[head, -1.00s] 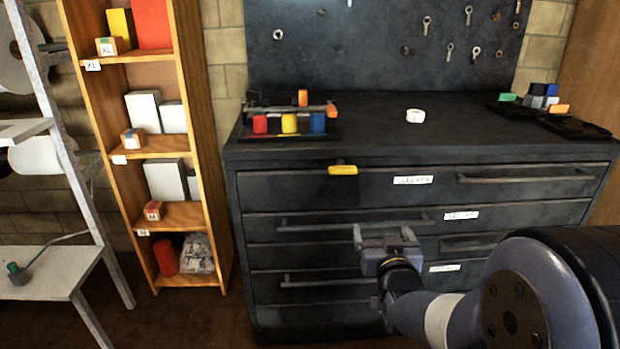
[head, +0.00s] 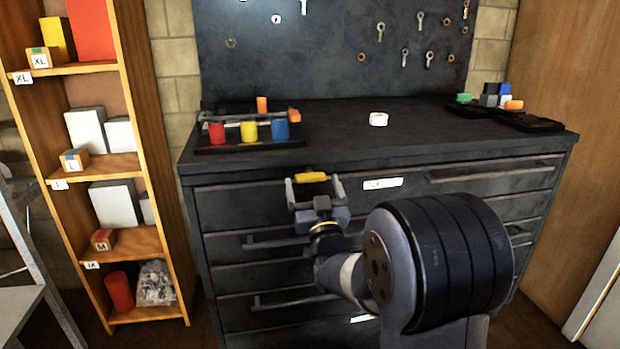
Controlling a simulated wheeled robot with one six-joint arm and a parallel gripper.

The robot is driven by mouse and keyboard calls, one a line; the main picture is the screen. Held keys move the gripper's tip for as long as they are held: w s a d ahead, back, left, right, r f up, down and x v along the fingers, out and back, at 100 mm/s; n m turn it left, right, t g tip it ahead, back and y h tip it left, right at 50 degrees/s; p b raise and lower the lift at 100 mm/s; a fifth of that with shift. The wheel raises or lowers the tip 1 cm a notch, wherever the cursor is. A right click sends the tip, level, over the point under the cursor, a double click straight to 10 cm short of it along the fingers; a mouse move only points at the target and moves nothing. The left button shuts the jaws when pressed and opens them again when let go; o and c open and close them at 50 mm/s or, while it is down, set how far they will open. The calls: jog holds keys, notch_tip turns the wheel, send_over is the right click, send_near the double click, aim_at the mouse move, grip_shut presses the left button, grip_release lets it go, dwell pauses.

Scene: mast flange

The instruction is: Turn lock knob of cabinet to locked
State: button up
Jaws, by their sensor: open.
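The dark cabinet (head: 235,208) stands in the middle of the head view, with several drawers. Its yellow lock knob (head: 311,177) sits at the top drawer's front, left of a white label, with its bar lying about level. My gripper (head: 312,186) is open in front of the knob. One finger shows to the left of the yellow bar and the other to its right. I cannot tell whether either finger touches it. My arm hides part of the lower drawers.
On the cabinet top are a rack (head: 250,143) with red, yellow and blue pieces, a white roll (head: 378,119), and a dark tray (head: 530,122) at the right. A wooden shelf (head: 160,200) stands to the left. Drawer handles (head: 275,242) stick out from the front.

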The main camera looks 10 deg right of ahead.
aim_at(312, 181)
jog(key=shift+x, duration=1.6)
jog(key=shift+c, duration=0.4)
jog(key=shift+s, duration=0.1)
jog(key=c, duration=0.9)
